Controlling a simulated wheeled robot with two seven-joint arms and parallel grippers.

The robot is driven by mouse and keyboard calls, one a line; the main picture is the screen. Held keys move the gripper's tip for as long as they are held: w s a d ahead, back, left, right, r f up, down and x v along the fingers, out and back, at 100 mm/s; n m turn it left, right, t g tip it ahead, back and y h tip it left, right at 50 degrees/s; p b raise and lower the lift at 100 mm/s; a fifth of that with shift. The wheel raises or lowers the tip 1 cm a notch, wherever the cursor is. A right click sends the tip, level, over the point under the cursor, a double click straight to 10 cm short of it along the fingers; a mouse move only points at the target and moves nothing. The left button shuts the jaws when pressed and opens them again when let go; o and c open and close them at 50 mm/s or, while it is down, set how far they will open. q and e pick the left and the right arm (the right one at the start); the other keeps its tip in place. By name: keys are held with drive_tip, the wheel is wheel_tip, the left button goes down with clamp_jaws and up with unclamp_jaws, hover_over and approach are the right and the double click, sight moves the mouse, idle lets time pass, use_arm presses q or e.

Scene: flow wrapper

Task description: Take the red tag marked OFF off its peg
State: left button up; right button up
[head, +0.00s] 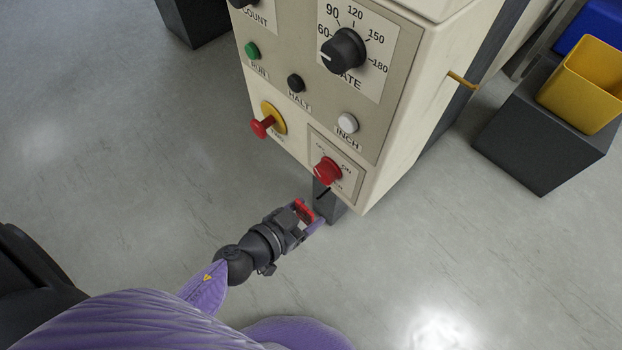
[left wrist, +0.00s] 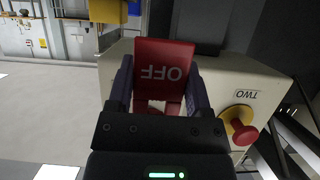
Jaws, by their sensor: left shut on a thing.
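The red tag (left wrist: 165,62) fills the middle of the left wrist view, with OFF in white letters appearing upside down. In the head view the tag (head: 304,210) is a small red piece below the machine's front panel. My left gripper (head: 311,216) is shut on it; in the left wrist view the gripper's (left wrist: 160,95) two dark fingers stand on either side of the tag. I cannot tell from these views whether the tag still touches a peg. My right gripper is not in view.
The cream machine (head: 385,170) stands just beyond the gripper, with a red rotary knob (head: 327,170) and a red-and-yellow button (head: 264,125) on its panel. An orange peg (head: 462,80) sticks out of its right side. A yellow bin (head: 585,85) stands at right.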

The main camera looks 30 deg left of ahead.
sight(303, 219)
use_arm(q)
drive_tip(key=shift+s+a+b, duration=0.2)
drive_tip(key=shift+s+a, duration=0.15)
drive_tip(key=shift+s, duration=0.55)
drive_tip(key=shift+s+a+b, duration=0.15)
drive_tip(key=shift+s+a, duration=0.15)
drive_tip(key=shift+s, duration=0.6)
